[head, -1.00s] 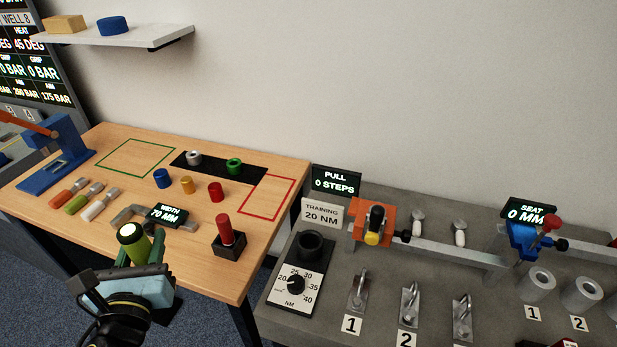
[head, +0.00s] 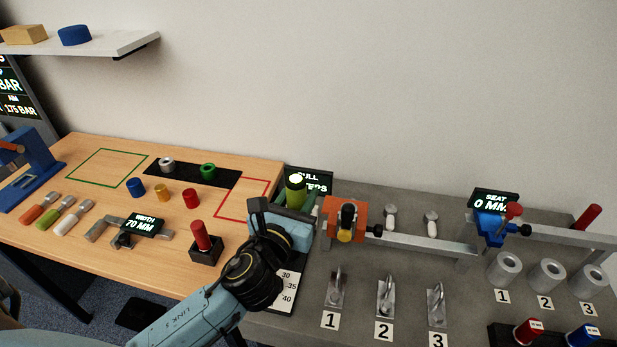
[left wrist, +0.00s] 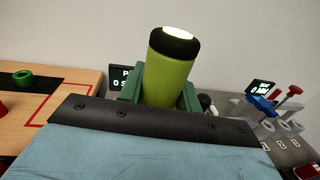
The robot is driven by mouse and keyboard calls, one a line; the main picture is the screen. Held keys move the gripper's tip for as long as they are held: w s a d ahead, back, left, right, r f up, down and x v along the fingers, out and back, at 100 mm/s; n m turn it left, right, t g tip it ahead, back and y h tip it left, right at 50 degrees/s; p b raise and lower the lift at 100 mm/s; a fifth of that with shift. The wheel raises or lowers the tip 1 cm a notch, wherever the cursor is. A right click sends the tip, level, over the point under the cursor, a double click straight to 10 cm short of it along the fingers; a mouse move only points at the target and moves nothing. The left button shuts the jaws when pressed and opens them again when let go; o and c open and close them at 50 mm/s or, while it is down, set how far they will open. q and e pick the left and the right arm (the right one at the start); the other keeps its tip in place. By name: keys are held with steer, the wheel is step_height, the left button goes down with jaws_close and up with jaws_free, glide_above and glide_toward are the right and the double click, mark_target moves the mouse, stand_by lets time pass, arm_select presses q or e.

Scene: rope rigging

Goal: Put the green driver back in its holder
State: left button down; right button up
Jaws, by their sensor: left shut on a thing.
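The green driver (head: 296,188), with a black collar and pale lit top, stands roughly upright in my left gripper (head: 294,208). In the left wrist view the driver (left wrist: 172,75) sits between the green jaws, slightly tilted in the picture. My left gripper is shut on it, over the left end of the grey bench. The dial plate (head: 288,292) shows only partly under my left arm. The dark round socket behind that plate is hidden by my gripper and arm. My right gripper is not in view.
The PULL display (head: 318,181) stands just behind the driver, partly covered. An orange clamp (head: 345,219) is close to the right. A red-handled tool in a black block (head: 205,256) is to the left on the wooden table (head: 120,262). Hooks stand in front of the rail.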

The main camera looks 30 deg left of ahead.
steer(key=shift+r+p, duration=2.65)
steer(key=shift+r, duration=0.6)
arm_select(q)
steer(key=w+a+f+n+y+b, duration=0.2)
steer(key=w+a+f+y+b, duration=0.1)
steer(key=w+a+f+b, duration=0.1)
step_height(320, 180, down, 4)
steer(key=shift+w+a+r+g+b, duration=0.1)
steer(key=shift+w+a+g+b, duration=0.25)
steer(key=shift+a, duration=0.85)
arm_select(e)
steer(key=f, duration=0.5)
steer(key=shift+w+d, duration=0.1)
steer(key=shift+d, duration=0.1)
arm_select(q)
steer(key=shift+s+d, duration=0.1)
steer(key=shift+s, duration=0.1)
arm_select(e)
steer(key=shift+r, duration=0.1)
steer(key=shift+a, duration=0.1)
arm_select(q)
step_height(320, 180, down, 6)
steer(key=b, duration=0.5)
steer(key=shift+b, duration=0.35)
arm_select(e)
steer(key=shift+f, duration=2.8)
